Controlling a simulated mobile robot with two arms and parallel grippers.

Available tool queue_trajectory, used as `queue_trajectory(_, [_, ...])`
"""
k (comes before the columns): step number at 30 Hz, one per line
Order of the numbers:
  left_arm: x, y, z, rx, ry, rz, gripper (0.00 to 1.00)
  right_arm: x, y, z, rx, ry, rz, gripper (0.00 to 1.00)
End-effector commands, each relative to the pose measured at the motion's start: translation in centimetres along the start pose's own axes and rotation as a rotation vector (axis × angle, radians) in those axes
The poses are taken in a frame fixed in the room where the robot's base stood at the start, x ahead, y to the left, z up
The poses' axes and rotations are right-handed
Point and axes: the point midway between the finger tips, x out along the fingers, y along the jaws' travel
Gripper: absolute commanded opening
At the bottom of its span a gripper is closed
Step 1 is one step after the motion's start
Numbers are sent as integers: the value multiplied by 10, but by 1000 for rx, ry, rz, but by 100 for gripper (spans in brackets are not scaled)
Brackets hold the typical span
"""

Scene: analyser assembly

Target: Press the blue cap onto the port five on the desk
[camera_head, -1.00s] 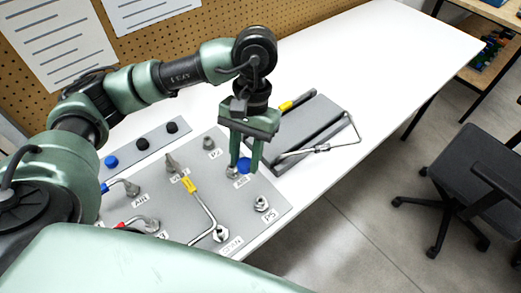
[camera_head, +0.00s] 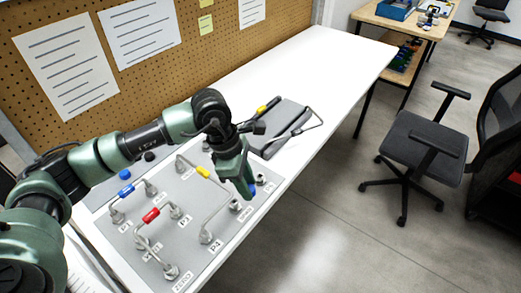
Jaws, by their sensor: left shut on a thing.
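My left gripper (camera_head: 249,192) is shut on the blue cap (camera_head: 253,190), which shows only partly between its fingertips. It is over the right side of the grey port panel (camera_head: 190,262) on the white desk. Bare metal ports lie close to it: one (camera_head: 235,205) just below left, another (camera_head: 262,179) just right. Their labels are too small for me to tell which is port five. I cannot tell whether the cap touches a port. My right gripper is not in view.
Tubes with blue (camera_head: 125,174), red (camera_head: 151,215) and yellow (camera_head: 203,172) sleeves stand on the panel. A grey tray (camera_head: 278,142) with a bent tube lies behind it. The far desk (camera_head: 335,70) is clear. An office chair (camera_head: 425,145) stands right.

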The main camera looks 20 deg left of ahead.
Motion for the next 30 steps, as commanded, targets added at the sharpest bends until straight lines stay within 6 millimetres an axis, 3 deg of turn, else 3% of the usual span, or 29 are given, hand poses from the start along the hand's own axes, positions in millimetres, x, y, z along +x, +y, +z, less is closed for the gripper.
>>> queue_trajectory(5, [2,24,8,-464,0,131,0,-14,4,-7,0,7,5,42])
queue_trajectory(15, [8,70,17,-1362,2,383,0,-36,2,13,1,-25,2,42])
queue_trajectory(21, [10,96,19,-1877,4,528,0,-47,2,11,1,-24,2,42])
queue_trajectory(25, [11,107,19,-2117,4,593,0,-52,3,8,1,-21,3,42])
queue_trajectory(30, [14,113,18,-2263,5,632,0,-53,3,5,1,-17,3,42])
